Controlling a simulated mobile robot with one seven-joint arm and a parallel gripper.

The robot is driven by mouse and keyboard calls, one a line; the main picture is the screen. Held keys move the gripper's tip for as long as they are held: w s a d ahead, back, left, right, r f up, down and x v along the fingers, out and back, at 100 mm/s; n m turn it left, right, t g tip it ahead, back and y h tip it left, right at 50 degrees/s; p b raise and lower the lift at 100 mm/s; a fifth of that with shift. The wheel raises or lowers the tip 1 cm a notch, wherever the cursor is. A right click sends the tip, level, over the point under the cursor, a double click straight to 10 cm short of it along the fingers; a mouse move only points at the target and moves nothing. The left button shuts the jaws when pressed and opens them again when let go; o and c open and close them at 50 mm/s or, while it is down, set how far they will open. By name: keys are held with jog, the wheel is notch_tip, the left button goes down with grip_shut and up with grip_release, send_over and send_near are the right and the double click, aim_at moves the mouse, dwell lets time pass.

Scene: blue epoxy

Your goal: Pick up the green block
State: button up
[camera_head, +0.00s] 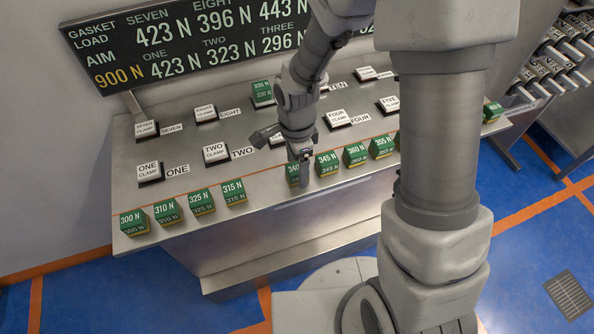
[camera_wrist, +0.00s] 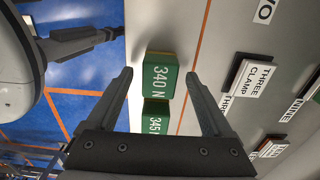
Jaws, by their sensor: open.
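Several green blocks with newton labels stand in a row along the front of the steel bench. My gripper (camera_head: 303,168) is over the green 340 N block (camera_head: 292,172) and partly hides it in the head view. In the wrist view the 340 N block (camera_wrist: 160,77) shows ahead, between the lines of my two open fingers, with nothing held. The green 345 N block (camera_wrist: 156,116) lies just below it in that view, also between the fingers. Whether the fingers touch either block I cannot tell.
The 345 N block (camera_head: 327,163) stands close to the right; the 315 N block (camera_head: 233,191) is farther left. Clamp pads such as TWO (camera_head: 215,153) lie behind the row. One green block (camera_head: 262,93) sits farther back. A dark sign (camera_head: 180,40) stands behind.

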jog(key=shift+f, duration=0.85)
grip_shut()
